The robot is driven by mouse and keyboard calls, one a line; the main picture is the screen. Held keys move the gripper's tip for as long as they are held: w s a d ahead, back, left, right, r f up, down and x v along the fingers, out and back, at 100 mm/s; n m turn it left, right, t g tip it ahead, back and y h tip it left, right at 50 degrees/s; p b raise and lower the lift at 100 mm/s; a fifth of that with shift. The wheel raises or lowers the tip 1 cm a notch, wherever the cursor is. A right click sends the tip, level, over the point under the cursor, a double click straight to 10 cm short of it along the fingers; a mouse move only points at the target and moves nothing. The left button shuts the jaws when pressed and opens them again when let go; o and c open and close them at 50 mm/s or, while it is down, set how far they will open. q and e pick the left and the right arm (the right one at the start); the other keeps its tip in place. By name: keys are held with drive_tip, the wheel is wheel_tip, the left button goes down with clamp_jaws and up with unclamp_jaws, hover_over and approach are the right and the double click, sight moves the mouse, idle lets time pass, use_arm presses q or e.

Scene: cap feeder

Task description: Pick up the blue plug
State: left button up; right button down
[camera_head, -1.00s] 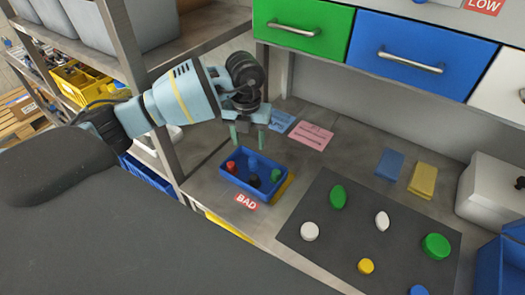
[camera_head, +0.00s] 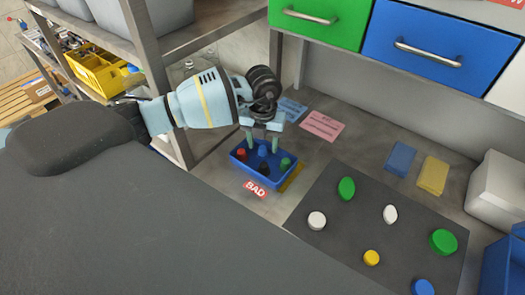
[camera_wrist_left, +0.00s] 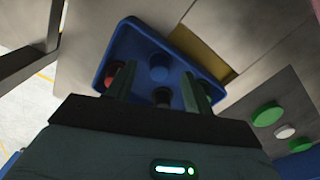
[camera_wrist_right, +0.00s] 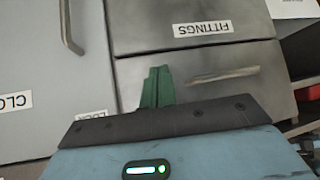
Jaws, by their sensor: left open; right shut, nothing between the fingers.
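A shallow blue tray (camera_head: 247,168) stands on the grey worktop and holds a red plug (camera_head: 241,154), a dark plug (camera_head: 262,166), a green plug (camera_head: 285,163) and the blue plug (camera_head: 264,148). The blue plug (camera_wrist_left: 158,73) stands upright in the left wrist view, ahead of the fingers. My left gripper (camera_head: 262,146) points down over the tray, open, with a finger on either side of the blue plug in the head view. Contact cannot be told. My right gripper (camera_wrist_right: 157,86) is shut and empty, in front of grey drawers; the head view does not show it.
A red BAD label (camera_head: 256,190) lies in front of the tray. A shelf post (camera_head: 165,110) rises to its left. A dark mat (camera_head: 345,225) with several coloured caps lies to the right. Green (camera_head: 318,25) and blue drawers (camera_head: 432,48) hang above. The right wrist view shows a FITTINGS drawer (camera_wrist_right: 192,28).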

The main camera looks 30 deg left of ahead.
use_arm(q)
drive_tip(key=shift+f, duration=0.7)
drive_tip(key=shift+c, duration=0.4)
drive_tip(key=c, duration=1)
drive_tip(key=shift+r, duration=0.2)
drive_tip(key=shift+r, duration=0.65)
drive_tip(key=shift+s+d+r, duration=0.1)
drive_tip(key=shift+s+r, duration=0.05)
drive_tip(key=shift+r, duration=0.35)
drive_tip(key=shift+s+d+r, duration=0.1)
drive_tip(key=shift+r, duration=0.4)
drive_tip(key=s+d, duration=0.3)
drive_tip(key=s+d+r, duration=0.1)
drive_tip(key=s+d, duration=0.2)
drive_tip(key=s, duration=0.1)
drive_tip(key=s+d, duration=0.4)
drive_tip(key=shift+s+d+r, duration=0.1)
drive_tip(key=shift+s+r, duration=0.1)
drive_tip(key=shift+s, duration=0.05)
